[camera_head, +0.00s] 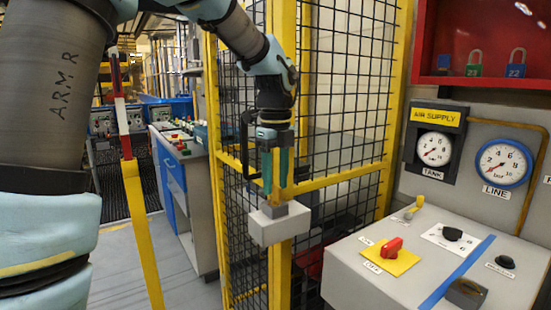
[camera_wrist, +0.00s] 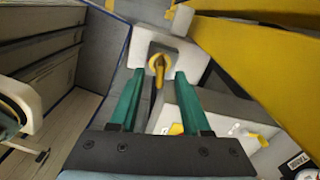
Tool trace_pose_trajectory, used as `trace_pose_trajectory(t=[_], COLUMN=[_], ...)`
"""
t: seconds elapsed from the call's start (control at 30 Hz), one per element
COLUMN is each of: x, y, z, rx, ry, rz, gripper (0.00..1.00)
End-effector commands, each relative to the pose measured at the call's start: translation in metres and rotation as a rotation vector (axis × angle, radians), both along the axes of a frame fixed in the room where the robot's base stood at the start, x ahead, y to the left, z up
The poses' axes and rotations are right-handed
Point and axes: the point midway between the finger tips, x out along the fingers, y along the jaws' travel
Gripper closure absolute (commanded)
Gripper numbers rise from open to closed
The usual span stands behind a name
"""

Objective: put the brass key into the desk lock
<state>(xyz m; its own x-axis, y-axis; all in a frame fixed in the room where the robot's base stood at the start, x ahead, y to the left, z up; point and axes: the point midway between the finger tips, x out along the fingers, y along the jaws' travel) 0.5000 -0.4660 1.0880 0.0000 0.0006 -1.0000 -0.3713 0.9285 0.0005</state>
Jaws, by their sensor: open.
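In the wrist view a brass-yellow key-like piece with a ring-shaped head (camera_wrist: 157,66) stands in a pale block (camera_wrist: 182,57), beyond and between my fingertips. In the head view the pale box (camera_head: 275,228) with a darker grey top is on the yellow fence post, and the key is not distinguishable there. My gripper (camera_head: 275,188) points down just above this box, its green fingers apart and empty; it also shows in the wrist view (camera_wrist: 158,82). On the grey desk (camera_head: 350,277), a small yellow piece on a grey fitting (camera_head: 411,211) sits at the back; I cannot tell if it is the lock.
The desk carries a red switch (camera_head: 391,247) on a yellow plate, black knobs and a blue stripe. Gauges (camera_head: 503,163) and a red padlock cabinet (camera_head: 433,60) are on the wall behind. The yellow-framed mesh fence (camera_head: 345,110) stands close to my arm.

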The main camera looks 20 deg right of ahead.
Motion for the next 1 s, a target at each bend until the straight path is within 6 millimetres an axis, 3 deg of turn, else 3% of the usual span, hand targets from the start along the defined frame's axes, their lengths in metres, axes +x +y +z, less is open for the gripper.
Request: trace_pose_trajectory(t=[0.2, 0.57, 1.0], x=[0.000, 0.000, 0.000], y=[0.000, 0.000, 0.000], z=[-0.020, -0.024, -0.024], rx=[0.000, -0.001, -0.001], ry=[0.000, 0.000, 0.000], rz=[0.001, 0.002, 0.002], gripper=[0.53, 0.54, 1.00])
